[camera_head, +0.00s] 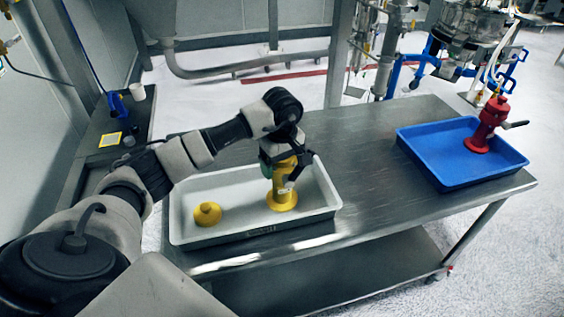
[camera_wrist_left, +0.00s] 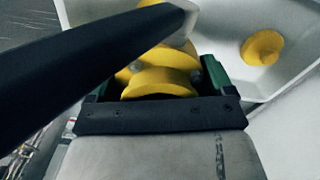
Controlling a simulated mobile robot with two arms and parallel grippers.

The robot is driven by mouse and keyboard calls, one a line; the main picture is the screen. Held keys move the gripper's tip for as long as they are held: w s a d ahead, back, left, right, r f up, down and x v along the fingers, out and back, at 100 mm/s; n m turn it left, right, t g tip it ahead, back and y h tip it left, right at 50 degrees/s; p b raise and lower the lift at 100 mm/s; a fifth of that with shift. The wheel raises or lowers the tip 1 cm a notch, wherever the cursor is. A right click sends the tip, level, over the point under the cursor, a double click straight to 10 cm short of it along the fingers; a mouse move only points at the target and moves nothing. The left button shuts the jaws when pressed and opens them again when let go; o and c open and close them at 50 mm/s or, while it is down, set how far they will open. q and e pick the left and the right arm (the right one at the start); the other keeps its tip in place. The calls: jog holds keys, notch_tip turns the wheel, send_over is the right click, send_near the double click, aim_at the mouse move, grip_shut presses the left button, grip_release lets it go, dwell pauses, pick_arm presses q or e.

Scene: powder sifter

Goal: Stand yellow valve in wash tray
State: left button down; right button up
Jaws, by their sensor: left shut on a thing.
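A yellow valve (camera_head: 284,196) is upright at the right part of the white wash tray (camera_head: 240,234), its round flange at the tray floor. Whether the flange touches the floor cannot be told for sure. My left gripper (camera_head: 281,165) is shut on the valve's upper part from above. In the left wrist view the valve (camera_wrist_left: 160,82) sits between the green-sided fingers, and a dark bar crosses in front of it. A separate yellow domed piece (camera_head: 207,213) lies in the left part of the tray; it also shows in the left wrist view (camera_wrist_left: 262,47). My right gripper is out of view.
A blue tray (camera_head: 440,178) with a red valve (camera_head: 487,125) stands at the right end of the steel table (camera_head: 372,150). The table between the trays is clear. A side bench at left holds a white cup (camera_head: 138,92) and a blue item (camera_head: 116,104).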

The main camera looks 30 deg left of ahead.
pick_arm(q)
jog(key=shift+c, duration=0.9)
grip_release()
jog(key=shift+o, duration=0.9)
jog(key=shift+r, duration=0.1)
notch_tip(320, 180, up, 11)
jog(key=b, duration=0.2)
jog(key=shift+r+b, duration=0.1)
jog(key=shift+b, duration=0.2)
jog(key=shift+r, duration=0.45)
jog(key=shift+s+f, duration=0.1)
jog(key=shift+f, duration=0.05)
